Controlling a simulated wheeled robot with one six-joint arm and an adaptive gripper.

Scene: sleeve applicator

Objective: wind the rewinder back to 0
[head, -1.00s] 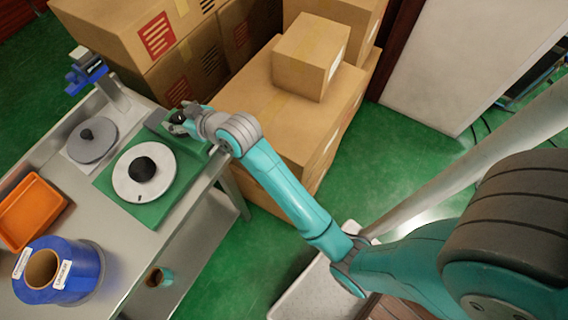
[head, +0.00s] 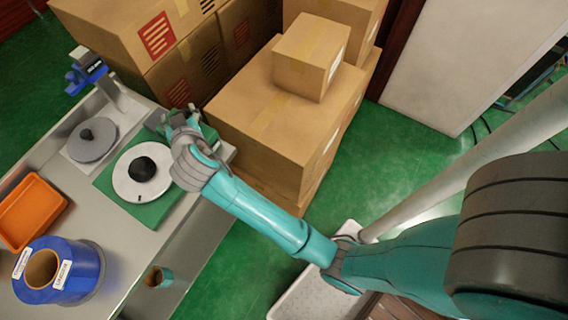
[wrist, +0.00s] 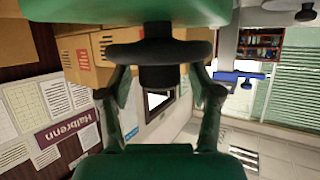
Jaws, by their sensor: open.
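The rewinder is a green unit (head: 110,183) on the steel table, with a white disc (head: 128,190) and black hub (head: 143,169) on top. In the wrist view a dark round wheel (wrist: 115,52) with a black knob (wrist: 158,77) shows beneath a green body (wrist: 60,8). My gripper (head: 160,122) is at the far right corner of the unit. In the wrist view my gripper (wrist: 158,92) is open, with one finger on each side of the knob. Contact cannot be told. No count or scale mark can be read.
A grey disc with a knob (head: 92,146) lies left of the rewinder. A blue device (head: 85,72) stands on a post behind it. An orange tray (head: 30,212) and a blue roll (head: 75,270) are nearer. Cardboard boxes (head: 255,120) stand close behind my arm.

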